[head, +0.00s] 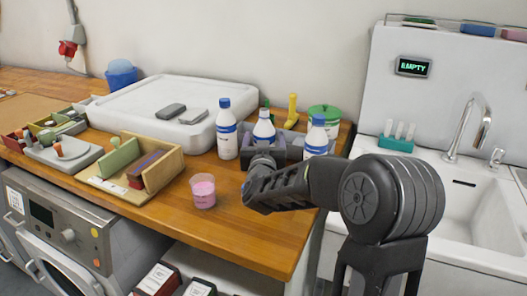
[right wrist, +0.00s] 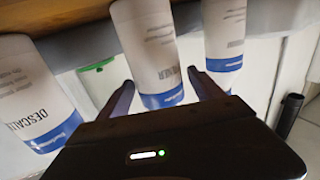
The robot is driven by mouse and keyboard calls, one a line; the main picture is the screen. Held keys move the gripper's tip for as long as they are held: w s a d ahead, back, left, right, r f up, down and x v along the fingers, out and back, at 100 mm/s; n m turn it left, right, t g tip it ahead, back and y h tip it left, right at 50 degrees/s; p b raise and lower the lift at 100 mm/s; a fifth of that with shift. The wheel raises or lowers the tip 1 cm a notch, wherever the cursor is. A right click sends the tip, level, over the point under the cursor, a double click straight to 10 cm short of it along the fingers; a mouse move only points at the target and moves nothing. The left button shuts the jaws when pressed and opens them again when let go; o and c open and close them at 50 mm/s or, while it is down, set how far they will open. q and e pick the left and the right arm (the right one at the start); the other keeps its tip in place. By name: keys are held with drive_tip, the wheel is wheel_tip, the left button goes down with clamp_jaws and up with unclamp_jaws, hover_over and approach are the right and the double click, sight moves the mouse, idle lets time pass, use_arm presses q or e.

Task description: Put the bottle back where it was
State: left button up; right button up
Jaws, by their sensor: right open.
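Three white bottles with blue bands stand at the back of the wooden counter in the head view: a left bottle (head: 227,136), a middle bottle (head: 264,132) and a right bottle (head: 317,140). The middle and right ones are by a grey-purple caddy (head: 293,146); their lower parts are hidden. My right gripper (head: 262,160) is at the caddy's front, just before the middle bottle. In the right wrist view, the open fingers (right wrist: 162,92) lie on either side of a bottle (right wrist: 150,45); contact cannot be told. Another bottle (right wrist: 30,95) labelled as descaler and a third (right wrist: 225,35) flank it.
A pink-filled cup (head: 203,191) stands in front of the left bottle. A wooden sorter box (head: 165,165) and a white tray (head: 150,110) are further left. A green-lidded pot (head: 324,115) is behind. The sink (head: 480,210) is at right. The counter's front has clear room.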

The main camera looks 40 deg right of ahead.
drive_tip(key=v, duration=1.1)
drive_tip(key=shift+s+a, duration=0.2)
drive_tip(key=shift+s, duration=0.05)
